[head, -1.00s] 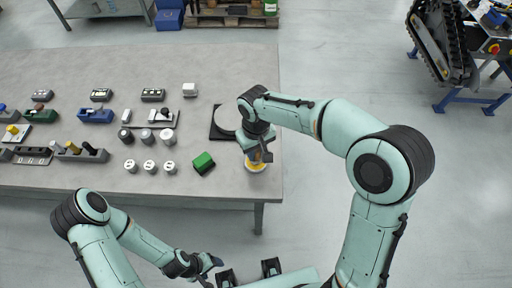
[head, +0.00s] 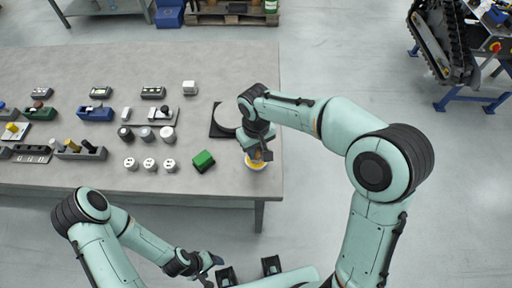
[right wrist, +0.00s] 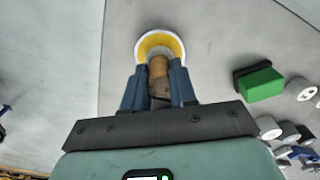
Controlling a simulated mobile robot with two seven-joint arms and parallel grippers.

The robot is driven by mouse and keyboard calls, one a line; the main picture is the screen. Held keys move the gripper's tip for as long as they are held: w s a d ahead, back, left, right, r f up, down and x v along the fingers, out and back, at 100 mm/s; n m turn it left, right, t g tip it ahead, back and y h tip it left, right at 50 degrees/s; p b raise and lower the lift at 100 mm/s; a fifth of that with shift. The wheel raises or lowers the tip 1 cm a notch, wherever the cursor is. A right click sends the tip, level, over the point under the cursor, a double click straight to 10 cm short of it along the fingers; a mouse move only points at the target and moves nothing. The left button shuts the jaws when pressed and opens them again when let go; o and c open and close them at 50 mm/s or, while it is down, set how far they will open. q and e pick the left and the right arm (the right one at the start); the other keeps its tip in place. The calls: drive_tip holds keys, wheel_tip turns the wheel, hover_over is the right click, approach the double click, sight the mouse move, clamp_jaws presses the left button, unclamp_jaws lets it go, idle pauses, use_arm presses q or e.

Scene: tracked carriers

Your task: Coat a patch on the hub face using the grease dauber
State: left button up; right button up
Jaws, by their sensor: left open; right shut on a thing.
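My right gripper (right wrist: 160,92) is shut on a brown, stubby dauber (right wrist: 159,78). The dauber's end is over or in a round white pot (right wrist: 142,45) with yellow grease inside; I cannot tell whether it touches the grease. In the head view my right gripper (head: 259,155) hangs just above the pot (head: 256,165) near the table's right edge. My left gripper (head: 209,270) is open and empty, in front of the table.
A green block (head: 203,160) sits left of the pot. The table's back right is clear. A tracked carrier (head: 440,45) stands far right.

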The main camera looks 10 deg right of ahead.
use_arm(q)
drive_tip(key=shift+s+f, duration=0.2)
drive_tip(key=shift+f, duration=0.1)
use_arm(e)
drive_tip(key=shift+s+f, duration=0.1)
drive_tip(key=shift+f, duration=0.4)
idle(0.8)
drive_tip(key=shift+r+p, duration=0.7)
drive_tip(key=shift+r, duration=0.85)
drive_tip(key=shift+r+p, duration=1.1)
drive_tip(key=shift+r, duration=0.95)
use_arm(q)
drive_tip(key=w+r, duration=0.3)
drive_tip(key=r, duration=0.2)
drive_tip(key=shift+w, duration=0.4)
drive_tip(key=shift+s, duration=0.1)
use_arm(e)
drive_tip(key=shift+f, duration=0.1)
